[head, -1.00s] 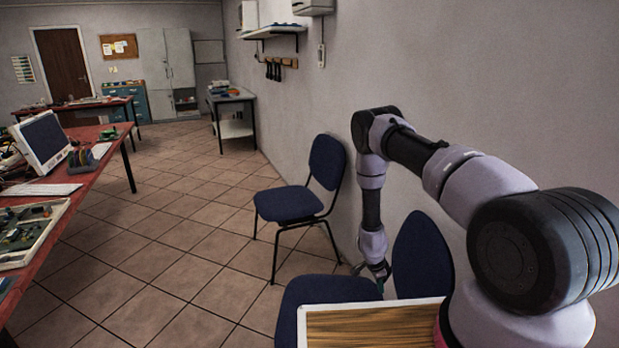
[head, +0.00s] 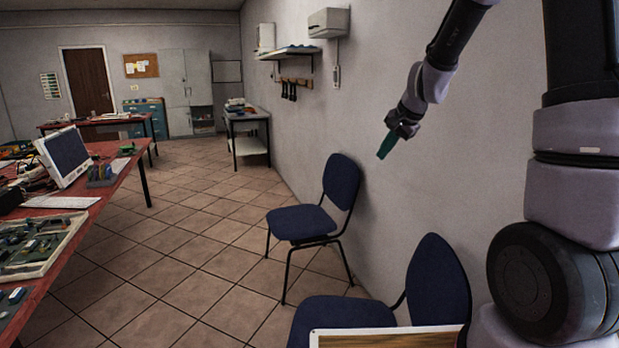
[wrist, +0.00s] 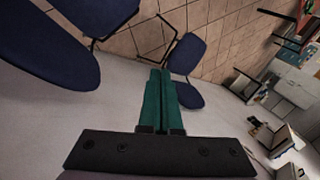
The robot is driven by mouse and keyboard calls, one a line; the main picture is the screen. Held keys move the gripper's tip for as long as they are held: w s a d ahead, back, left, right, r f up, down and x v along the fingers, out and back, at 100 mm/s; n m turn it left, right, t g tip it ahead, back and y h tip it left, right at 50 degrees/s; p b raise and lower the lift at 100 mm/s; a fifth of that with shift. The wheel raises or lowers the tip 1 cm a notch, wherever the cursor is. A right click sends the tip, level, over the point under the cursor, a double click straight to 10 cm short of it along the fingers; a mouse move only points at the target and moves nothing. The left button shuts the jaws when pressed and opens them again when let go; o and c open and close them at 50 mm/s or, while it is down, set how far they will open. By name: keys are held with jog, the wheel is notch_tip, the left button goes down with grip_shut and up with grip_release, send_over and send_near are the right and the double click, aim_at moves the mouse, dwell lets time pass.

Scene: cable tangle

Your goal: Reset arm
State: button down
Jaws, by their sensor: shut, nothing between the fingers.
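My gripper (head: 388,146) is raised in the air in front of the right wall, above and between the two blue chairs in the head view. Its green fingers point down and to the left. In the wrist view the green fingers (wrist: 160,75) lie side by side, shut, with nothing held. My arm comes down to the gripper from the upper right of the head view.
A blue chair (head: 303,222) stands by the wall, and a nearer one (head: 440,282) is at lower right. A wood-topped board (head: 385,338) is at the bottom edge. A red workbench (head: 105,178) with a monitor (head: 62,155) runs along the left. The tiled floor between is clear.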

jog(key=s+d+r+n, duration=0.1)
jog(key=s+r+n, duration=0.2)
jog(key=s+r, duration=0.9)
jog(key=s+d+r+n+t+h, duration=0.1)
jog(key=s+d+r, duration=0.1)
jog(key=s, duration=1.4)
jog(key=shift+s+d+n, duration=0.3)
jog(key=shift+d+n, duration=0.1)
jog(key=shift+d, duration=0.1)
jog(key=shift+r, duration=0.1)
